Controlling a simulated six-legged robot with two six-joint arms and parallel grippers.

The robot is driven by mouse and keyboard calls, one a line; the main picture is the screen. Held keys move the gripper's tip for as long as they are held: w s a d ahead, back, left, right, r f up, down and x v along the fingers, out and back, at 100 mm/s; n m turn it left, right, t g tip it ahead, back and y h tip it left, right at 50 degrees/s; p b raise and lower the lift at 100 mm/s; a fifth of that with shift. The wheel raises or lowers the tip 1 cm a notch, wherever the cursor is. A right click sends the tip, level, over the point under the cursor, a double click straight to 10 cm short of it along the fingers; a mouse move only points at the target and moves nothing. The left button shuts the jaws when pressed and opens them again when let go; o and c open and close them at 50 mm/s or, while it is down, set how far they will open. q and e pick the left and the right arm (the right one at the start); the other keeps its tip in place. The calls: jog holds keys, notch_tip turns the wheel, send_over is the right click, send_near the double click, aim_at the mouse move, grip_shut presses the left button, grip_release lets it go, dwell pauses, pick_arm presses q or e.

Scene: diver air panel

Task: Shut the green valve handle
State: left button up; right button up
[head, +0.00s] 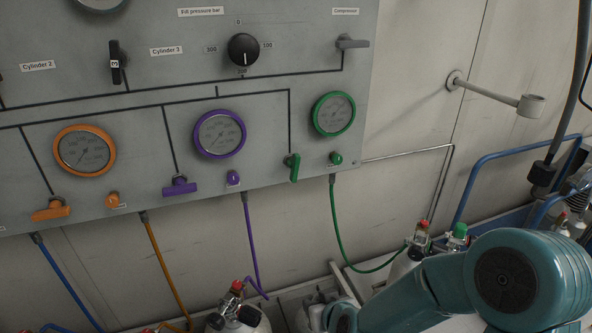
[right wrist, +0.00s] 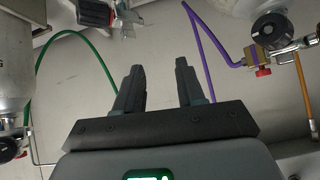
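The green valve handle (head: 293,166) is on the grey panel, below and left of the green-rimmed gauge (head: 333,114). It points up and down, with a slight tilt, at the lower end of a black painted line. My right arm comes in at the bottom right of the head view, and its gripper is out of that picture. In the right wrist view my right gripper (right wrist: 158,85) has its two fingers apart with nothing between them. The green handle cannot be made out in that view. My left gripper is not in view.
The orange handle (head: 50,210) and purple handle (head: 180,187) lie sideways. A green knob (head: 336,158) sits right of the green handle. The green hose (head: 338,225) hangs below the panel towards the cylinders. A wall bracket (head: 497,95) sticks out at right.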

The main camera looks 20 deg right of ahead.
jog(key=w+d+r+t+b, duration=0.1)
jog(key=w+r+t, duration=0.15)
jog(key=r, duration=0.55)
jog(key=w+r+t+b, duration=0.1)
jog(key=r+t, duration=0.2)
jog(key=r, duration=0.5)
jog(key=m+t+b, duration=0.1)
jog(key=t+b, duration=0.1)
jog(key=t, duration=0.1)
send_near(298, 164)
jog(key=w, duration=0.5)
jog(key=w+p, duration=0.1)
jog(key=w, duration=0.4)
jog(key=shift+w+a+f, duration=0.1)
jog(key=shift+w+a, duration=0.1)
jog(key=shift+w, duration=0.2)
grip_shut()
